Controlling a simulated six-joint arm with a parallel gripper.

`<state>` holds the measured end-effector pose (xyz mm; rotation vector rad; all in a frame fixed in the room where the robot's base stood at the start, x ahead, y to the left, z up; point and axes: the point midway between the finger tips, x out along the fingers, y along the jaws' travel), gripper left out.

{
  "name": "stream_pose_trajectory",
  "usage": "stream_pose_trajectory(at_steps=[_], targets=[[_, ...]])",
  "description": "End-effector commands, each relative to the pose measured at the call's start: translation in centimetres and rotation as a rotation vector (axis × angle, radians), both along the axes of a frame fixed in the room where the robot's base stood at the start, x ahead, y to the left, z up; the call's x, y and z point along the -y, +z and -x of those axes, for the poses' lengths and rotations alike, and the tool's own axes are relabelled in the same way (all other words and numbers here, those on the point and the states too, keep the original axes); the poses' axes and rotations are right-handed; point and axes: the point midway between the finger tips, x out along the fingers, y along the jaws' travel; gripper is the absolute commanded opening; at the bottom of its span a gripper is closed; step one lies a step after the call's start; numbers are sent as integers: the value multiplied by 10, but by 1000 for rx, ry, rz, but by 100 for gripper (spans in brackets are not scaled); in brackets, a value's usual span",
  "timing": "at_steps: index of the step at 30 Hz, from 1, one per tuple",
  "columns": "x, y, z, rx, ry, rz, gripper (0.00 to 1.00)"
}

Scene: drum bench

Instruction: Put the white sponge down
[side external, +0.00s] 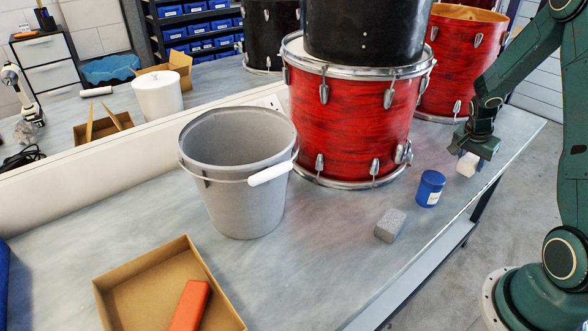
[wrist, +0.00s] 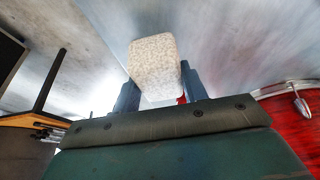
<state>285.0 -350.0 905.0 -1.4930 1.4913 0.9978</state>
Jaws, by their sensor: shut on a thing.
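The white sponge (side external: 467,164) is held in my gripper (side external: 474,150) near the right end of the bench (side external: 325,225). In the side view it is small and just under the fingers, and I cannot tell whether it touches the bench top. In the wrist view the sponge (wrist: 153,66) is a pale speckled block between the two blue-grey fingers of my gripper (wrist: 157,82). My gripper is shut on it.
A blue jar (side external: 430,188) and a grey block (side external: 390,225) stand left of the sponge. A red drum (side external: 350,120) carries a black drum (side external: 365,30). A grey bucket (side external: 240,190) and a cardboard tray (side external: 135,275) with an orange-red block (side external: 190,305) are further left.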

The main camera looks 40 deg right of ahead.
Motion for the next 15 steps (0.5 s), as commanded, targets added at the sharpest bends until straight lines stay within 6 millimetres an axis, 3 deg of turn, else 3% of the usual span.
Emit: stream_pose_trajectory(at_steps=[6,15], targets=[[0,-21,0,-1,0,-1,22],[0,-23,0,0,-1,0,22]])
